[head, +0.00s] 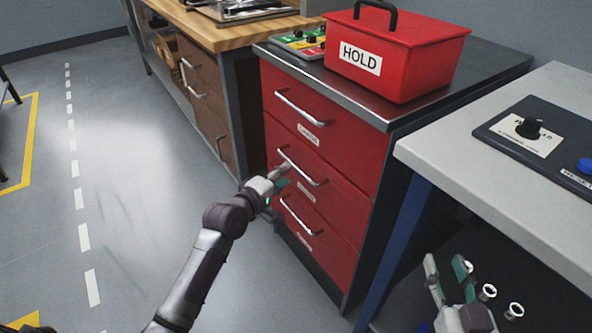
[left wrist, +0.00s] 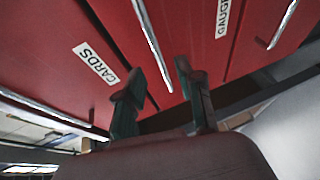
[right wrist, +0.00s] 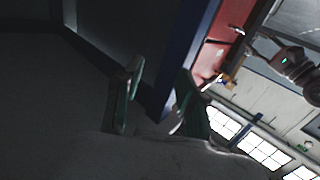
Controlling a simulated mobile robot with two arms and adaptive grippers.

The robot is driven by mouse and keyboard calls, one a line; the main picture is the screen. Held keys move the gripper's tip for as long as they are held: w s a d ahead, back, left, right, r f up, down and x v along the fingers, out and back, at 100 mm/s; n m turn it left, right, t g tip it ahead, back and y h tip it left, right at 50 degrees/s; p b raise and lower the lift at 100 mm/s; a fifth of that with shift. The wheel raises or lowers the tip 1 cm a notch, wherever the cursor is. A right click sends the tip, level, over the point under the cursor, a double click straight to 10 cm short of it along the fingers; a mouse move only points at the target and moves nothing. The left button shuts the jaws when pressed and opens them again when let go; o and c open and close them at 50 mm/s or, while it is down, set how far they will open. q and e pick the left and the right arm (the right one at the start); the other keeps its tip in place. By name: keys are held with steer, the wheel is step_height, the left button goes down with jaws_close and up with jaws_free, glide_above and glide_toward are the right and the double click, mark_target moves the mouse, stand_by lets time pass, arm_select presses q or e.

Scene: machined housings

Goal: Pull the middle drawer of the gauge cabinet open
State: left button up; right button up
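The red gauge cabinet (head: 355,165) has three drawers, all looking flush. The middle drawer (head: 338,205) has a silver bar handle (head: 303,168). My left gripper (head: 281,178) is in front of this drawer, close to the handle's left part. In the left wrist view the left gripper (left wrist: 160,88) has its fingers apart, and the end of a bar handle (left wrist: 152,45) appears between the tips. I cannot tell whether they touch.
A grey bench (head: 480,150) with a control panel (head: 540,140) stands at right. A wooden-topped bench (head: 235,32) stands left.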

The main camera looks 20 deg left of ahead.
mark_target(295, 165)
arm_select(q)
steer(key=b+x, duration=0.2)
steer(key=x, duration=0.4)
steer(key=shift+w, duration=0.15)
arm_select(e)
step_height(295, 165, up, 9)
steer(key=s+t+y, duration=0.1)
steer(key=t+y, duration=0.1)
steer(key=t, duration=0.4)
steer(key=shift+s+a, duration=0.35)
steer(key=shift+a, duration=0.1)
arm_select(q)
steer(key=shift+c, duration=0.3)
jaws_close()
